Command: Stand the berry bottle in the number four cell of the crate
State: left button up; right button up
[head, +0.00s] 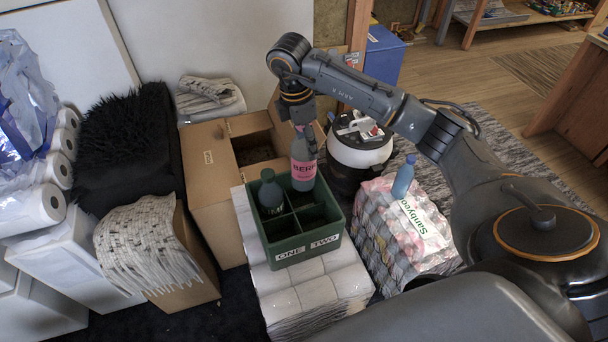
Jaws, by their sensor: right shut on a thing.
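The berry bottle (304,173), grey with a pink label, is upright and held from above at its neck by my right gripper (304,127), which is shut on it. The green crate (307,246) has divided cells, with ONE and TWO marked on its near face. The bottle's lower end is at the back right cell; I cannot tell whether it touches the cell floor. A dark bottle (270,190) stands in the left part of the crate. No number for the back cells shows. My left gripper is not in view.
The crate sits on white wrapped rolls (311,291). An open cardboard box (213,175) is behind left. A blue bottle (404,178) stands on a wrapped pack (404,231) at the right. A black-and-white round appliance (358,150) stands close behind right.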

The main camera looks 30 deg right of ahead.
aim_at(305, 173)
jog(key=f, duration=0.3)
jog(key=f+p, duration=0.1)
jog(key=f, duration=0.2)
jog(key=shift+w+d, duration=0.1)
jog(key=shift+w, duration=0.1)
notch_tip(305, 173, down, 5)
jog(key=shift+f+p, duration=0.1)
jog(key=shift+p, duration=0.2)
jog(key=shift+f+b, duration=0.5)
jog(key=shift+f, duration=0.1)
jog(key=o, duration=1)
jog(key=shift+c, duration=0.2)
